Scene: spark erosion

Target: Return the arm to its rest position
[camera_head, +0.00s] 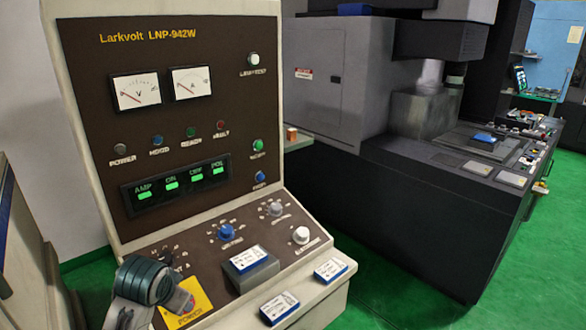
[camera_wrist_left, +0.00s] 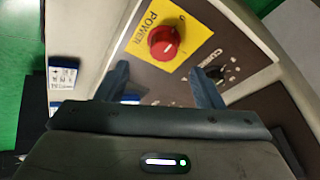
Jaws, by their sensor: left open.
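My left gripper (camera_head: 172,293) is at the lower left of the head view, in front of the sloped panel of the Larkvolt console (camera_head: 78,60). In the left wrist view the gripper (camera_wrist_left: 159,72) has its two fingers apart with nothing held between them. The red power knob (camera_wrist_left: 164,43) on its yellow plate (camera_wrist_left: 150,20) lies beyond the fingertips, apart from them. In the head view the arm partly hides the yellow plate (camera_head: 198,302) and the knob. My right gripper is not in view.
A blue-and-white box (camera_head: 249,264) sits on the console's sloped panel. Two more lie on its front ledge, one at the left (camera_head: 279,308) and one at the right (camera_head: 331,270). A large dark machine (camera_head: 420,215) stands behind at the right. Green floor (camera_head: 390,295) is clear between.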

